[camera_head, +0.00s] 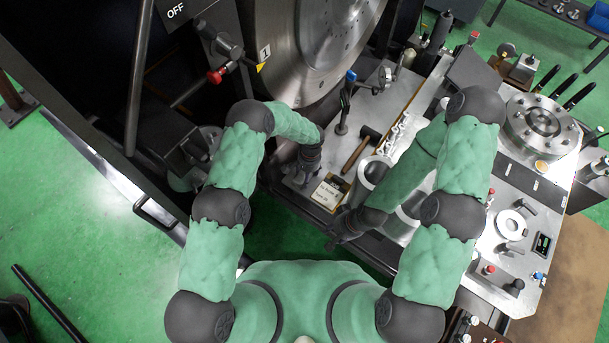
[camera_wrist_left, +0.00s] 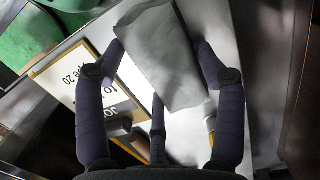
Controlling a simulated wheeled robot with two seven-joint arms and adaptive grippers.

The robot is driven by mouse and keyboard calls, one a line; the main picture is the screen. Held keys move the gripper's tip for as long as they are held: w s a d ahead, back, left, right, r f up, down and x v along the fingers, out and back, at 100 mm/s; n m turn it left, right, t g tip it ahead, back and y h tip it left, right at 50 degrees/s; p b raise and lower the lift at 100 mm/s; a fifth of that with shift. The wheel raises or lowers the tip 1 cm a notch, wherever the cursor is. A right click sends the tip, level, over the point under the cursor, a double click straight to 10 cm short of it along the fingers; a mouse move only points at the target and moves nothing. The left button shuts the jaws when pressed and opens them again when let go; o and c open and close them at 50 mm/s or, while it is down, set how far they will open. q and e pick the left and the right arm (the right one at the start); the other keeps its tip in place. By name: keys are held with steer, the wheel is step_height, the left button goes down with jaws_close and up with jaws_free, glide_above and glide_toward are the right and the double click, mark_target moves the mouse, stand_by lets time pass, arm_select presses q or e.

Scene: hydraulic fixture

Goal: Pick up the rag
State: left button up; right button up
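The rag (camera_wrist_left: 160,65) is a pale grey folded cloth lying on the metal surface in the left wrist view. The fingers of my left gripper (camera_wrist_left: 160,52) are spread, with one on each side of the rag and a third finger near its lower edge. I cannot tell whether they touch it. In the head view my left gripper (camera_head: 306,170) is over the front left end of the metal bench, and the rag is mostly hidden there. My right gripper (camera_head: 338,228) is at the bench's front edge, its fingers apart and holding nothing visible.
A yellow-framed card (camera_head: 328,193) lies beside the left gripper and also shows in the left wrist view (camera_wrist_left: 75,85). A large steel disc (camera_head: 320,45) is behind.

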arm_select(q)
steer(key=shift+c, duration=1.1)
step_height(320, 180, up, 10)
steer(key=p, duration=0.2)
